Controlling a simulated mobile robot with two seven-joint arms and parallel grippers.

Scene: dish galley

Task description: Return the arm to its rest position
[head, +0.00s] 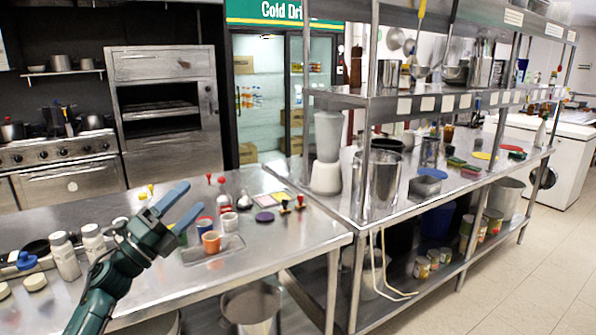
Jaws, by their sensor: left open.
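My left gripper (180,207) reaches in from the lower left, over the steel counter (285,241) on the left. Its two blue fingers are spread apart and point up and to the right. Nothing shows between them. An orange cup (211,242) stands in a shallow tray (231,246) just to the right of the gripper in the picture. My right gripper does not show.
White bottles (65,256) stand left of my arm. A red-capped bottle (224,201), a purple disc (264,217) and small stamps (300,202) sit at the counter's back right. A blender (327,150) and a steel pot (379,181) stand on the shelved bench.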

